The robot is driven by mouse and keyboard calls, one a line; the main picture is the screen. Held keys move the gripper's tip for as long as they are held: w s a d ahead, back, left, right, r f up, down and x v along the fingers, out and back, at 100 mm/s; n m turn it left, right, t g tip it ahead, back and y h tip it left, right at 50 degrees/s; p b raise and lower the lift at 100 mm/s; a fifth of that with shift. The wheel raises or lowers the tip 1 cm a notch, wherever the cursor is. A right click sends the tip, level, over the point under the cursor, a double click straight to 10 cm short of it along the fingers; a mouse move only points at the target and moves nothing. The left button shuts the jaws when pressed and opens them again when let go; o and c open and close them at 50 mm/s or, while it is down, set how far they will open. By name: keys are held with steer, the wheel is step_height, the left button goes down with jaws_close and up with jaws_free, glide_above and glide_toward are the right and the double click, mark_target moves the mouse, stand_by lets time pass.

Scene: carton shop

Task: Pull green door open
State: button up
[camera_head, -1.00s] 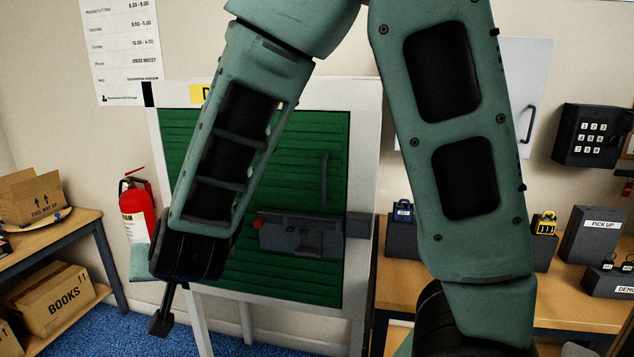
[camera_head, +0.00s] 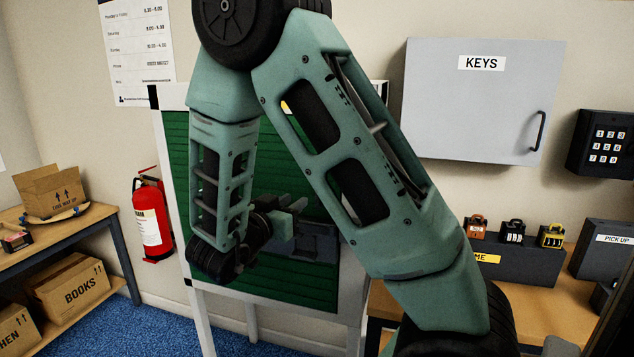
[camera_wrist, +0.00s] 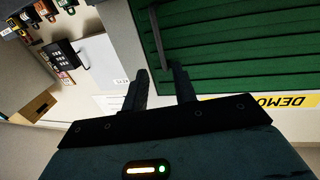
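The green door (camera_head: 300,285) is a slatted panel in a white frame, and it looks shut. Its grey latch block (camera_head: 322,243) shows partly behind my arm. The door's dark bar handle (camera_wrist: 158,38) shows in the wrist view, beyond my fingertips; my arm hides it in the head view. My gripper (camera_head: 300,207) is in front of the door near the latch block. In the wrist view my gripper (camera_wrist: 160,78) has its two fingers apart with nothing between them. The handle stands a little ahead of them, with no contact visible.
A grey KEYS cabinet (camera_head: 480,100) and a keypad (camera_head: 606,142) hang on the wall at right. Padlocks stand on a display block (camera_head: 515,262) on the right bench. A red extinguisher (camera_head: 151,220) hangs left of the door.

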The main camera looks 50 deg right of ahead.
mark_target(317, 204)
steer(key=d+p, duration=0.1)
steer(key=d, duration=0.3)
steer(key=w+d+p, duration=0.1)
steer(key=d, duration=0.3)
steer(key=w+d+p, duration=0.1)
steer(key=d, duration=0.3)
steer(key=shift+w, duration=0.2)
jaws_close()
